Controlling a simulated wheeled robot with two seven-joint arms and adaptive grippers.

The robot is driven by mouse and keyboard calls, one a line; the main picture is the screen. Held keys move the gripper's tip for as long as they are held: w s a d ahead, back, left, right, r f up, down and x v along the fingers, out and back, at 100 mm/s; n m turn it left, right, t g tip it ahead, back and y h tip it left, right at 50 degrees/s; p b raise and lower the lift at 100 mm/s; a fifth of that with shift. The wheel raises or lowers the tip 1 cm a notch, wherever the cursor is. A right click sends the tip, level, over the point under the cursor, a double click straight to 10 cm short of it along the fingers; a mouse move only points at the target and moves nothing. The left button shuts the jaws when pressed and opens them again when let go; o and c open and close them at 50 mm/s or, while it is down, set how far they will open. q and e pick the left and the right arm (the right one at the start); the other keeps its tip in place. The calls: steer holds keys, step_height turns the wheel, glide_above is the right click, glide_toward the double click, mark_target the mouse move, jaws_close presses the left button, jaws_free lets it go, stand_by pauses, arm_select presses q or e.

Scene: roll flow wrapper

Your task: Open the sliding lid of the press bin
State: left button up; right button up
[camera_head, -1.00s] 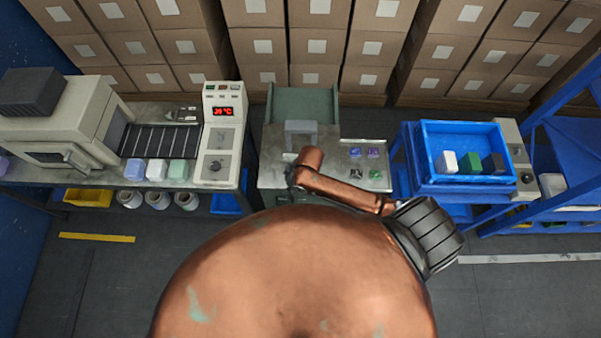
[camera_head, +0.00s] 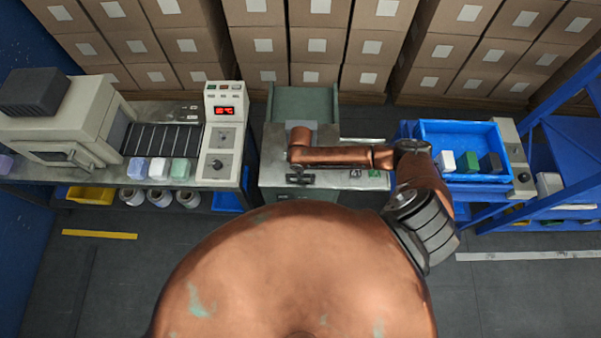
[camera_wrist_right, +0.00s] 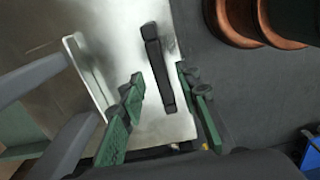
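The press bin (camera_head: 305,102) stands at the middle of the back, with a green frame and a pale metal top. In the right wrist view a bare metal plate (camera_wrist_right: 135,35), seemingly the lid, carries a dark bar handle (camera_wrist_right: 157,65). A dark handle (camera_head: 300,179) also shows at the front of the bin's top in the head view. My right gripper (camera_wrist_right: 160,75) is open, with its green finger pads on either side of the handle and gaps visible on both sides. My right arm hides part of the bin's top in the head view. My left gripper is out of view.
A blue tray (camera_head: 470,126) with white, green and dark blocks stands to the right. A control panel (camera_head: 215,160) and an oven-like machine (camera_head: 60,125) with coloured blocks in front stand to the left. Stacked cartons (camera_head: 320,45) line the back.

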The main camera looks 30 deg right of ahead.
steer(key=shift+f, duration=0.6)
jaws_close()
stand_by(0.3)
